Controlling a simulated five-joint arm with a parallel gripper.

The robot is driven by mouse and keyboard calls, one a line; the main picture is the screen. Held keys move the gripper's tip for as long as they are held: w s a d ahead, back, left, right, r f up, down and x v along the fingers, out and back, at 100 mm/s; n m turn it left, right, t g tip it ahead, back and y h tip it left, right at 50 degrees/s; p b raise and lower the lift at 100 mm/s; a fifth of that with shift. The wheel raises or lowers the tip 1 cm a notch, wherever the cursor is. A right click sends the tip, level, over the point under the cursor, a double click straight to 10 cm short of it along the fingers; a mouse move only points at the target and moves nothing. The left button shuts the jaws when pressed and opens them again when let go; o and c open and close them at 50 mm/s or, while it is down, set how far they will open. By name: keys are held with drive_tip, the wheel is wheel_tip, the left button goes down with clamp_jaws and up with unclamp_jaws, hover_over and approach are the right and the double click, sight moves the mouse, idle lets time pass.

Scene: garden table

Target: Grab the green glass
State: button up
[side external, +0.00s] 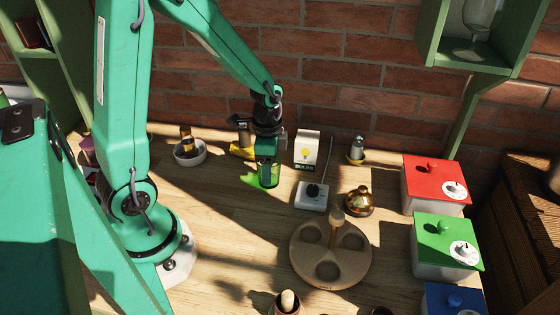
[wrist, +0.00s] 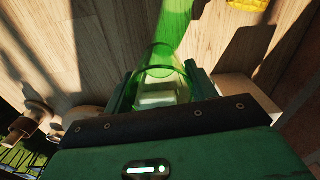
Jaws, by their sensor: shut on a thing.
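The green glass (side external: 268,178) is a small, clear green tumbler in the middle of the wooden table (side external: 220,220). My gripper (side external: 268,160) points down over it, with its jaws shut on the glass. In the wrist view the glass (wrist: 160,68) sits between the two fingers of my gripper (wrist: 158,90). Its rim faces the camera and green light falls on the wood beside it. I cannot tell whether its base touches the table.
A light-bulb box (side external: 307,148) and a white switch block (side external: 312,196) stand close right. A brass bell (side external: 359,201) and round wooden holder (side external: 330,265) are farther right. Red (side external: 432,178) and green (side external: 446,240) lidded boxes line the right edge. Bare wood lies front left.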

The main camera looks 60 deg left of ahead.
drive_tip(key=s+d+r, duration=0.4)
drive_tip(key=d+r, duration=0.4)
drive_tip(key=d, duration=0.2)
drive_tip(key=shift+s+d+r, duration=0.2)
drive_tip(key=shift+d, duration=0.2)
drive_tip(key=shift+w, duration=0.1)
idle(0.3)
